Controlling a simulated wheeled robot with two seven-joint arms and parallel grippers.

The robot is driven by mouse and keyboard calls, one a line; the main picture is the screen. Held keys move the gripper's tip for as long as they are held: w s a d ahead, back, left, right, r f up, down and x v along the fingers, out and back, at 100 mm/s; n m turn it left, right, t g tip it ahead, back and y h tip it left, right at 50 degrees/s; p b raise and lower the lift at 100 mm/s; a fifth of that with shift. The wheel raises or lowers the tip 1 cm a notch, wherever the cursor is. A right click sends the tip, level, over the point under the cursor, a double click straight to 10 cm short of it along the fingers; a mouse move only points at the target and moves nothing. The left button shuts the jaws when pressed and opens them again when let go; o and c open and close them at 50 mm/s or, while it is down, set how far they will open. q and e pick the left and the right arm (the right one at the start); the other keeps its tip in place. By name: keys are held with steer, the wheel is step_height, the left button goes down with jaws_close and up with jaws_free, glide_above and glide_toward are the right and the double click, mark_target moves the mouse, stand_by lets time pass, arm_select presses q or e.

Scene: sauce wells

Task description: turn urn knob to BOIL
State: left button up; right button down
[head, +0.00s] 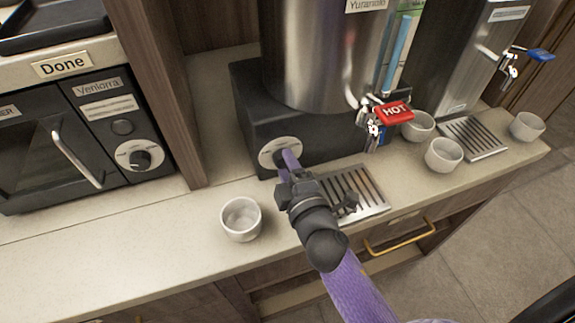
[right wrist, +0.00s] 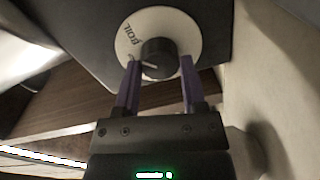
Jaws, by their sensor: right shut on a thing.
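The urn (head: 318,70) is a steel cylinder on a black base at the back of the counter. Its knob (right wrist: 160,57) is black with a pale pointer line, on a white round dial (right wrist: 187,30) marked BOIL at the upper left. The pointer lies to the left, a little below the word BOIL. The dial also shows in the head view (head: 268,160), partly behind my gripper. My right gripper (right wrist: 158,75) has its purple fingers on both sides of the knob and is shut on it. My left gripper is not in view.
A white cup (head: 241,219) stands left of my right gripper. A drip tray (head: 368,197) lies to its right, below the red HOT tap (head: 394,113). More cups (head: 444,155) stand further right. An oven (head: 60,140) is at the left.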

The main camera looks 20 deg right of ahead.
steer(key=shift+m, duration=0.5)
stand_by(0.3)
steer(key=shift+c, duration=0.8)
jaws_free()
steer(key=shift+s, duration=0.15)
steer(key=s, duration=0.9)
steer(key=shift+s+d+r, duration=0.25)
steer(key=shift+s+d, duration=0.05)
steer(key=shift+s, duration=0.05)
